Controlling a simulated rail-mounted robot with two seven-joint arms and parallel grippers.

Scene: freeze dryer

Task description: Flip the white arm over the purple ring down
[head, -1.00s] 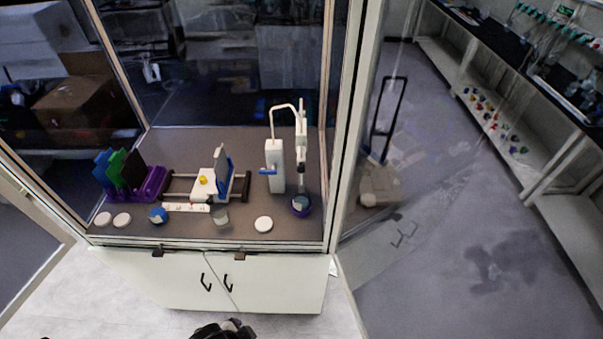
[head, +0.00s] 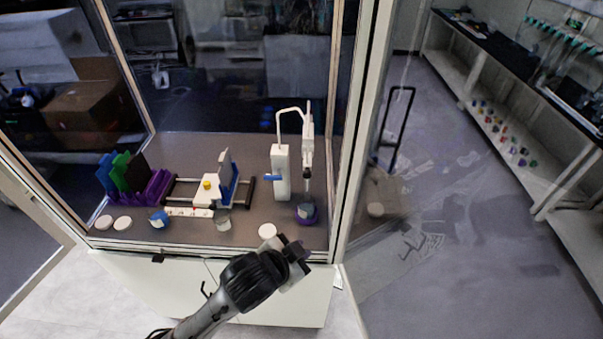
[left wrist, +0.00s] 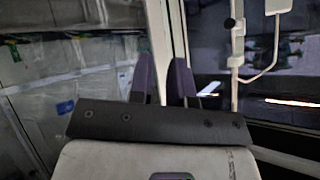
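In the head view, a white device stands in the cabinet, with a white post (head: 281,172) and a blue knob (head: 270,178). Its white arm (head: 308,135) stands upright above the purple ring (head: 306,216). A small vessel (head: 306,208) sits in the ring. My left gripper (head: 298,252) is in front of the cabinet, below and slightly left of the ring, touching nothing visible. In the left wrist view its two purple fingers (left wrist: 163,80) are apart with nothing between them. Part of the white device (left wrist: 237,45) shows at the upper right there. My right gripper is out of view.
The cabinet floor (head: 250,215) holds a white lid (head: 267,231), a glass beaker (head: 222,219), a blue-marked vessel (head: 158,219) and a purple rack (head: 150,188) at left. A glass panel and frame post (head: 357,130) stand right of the device.

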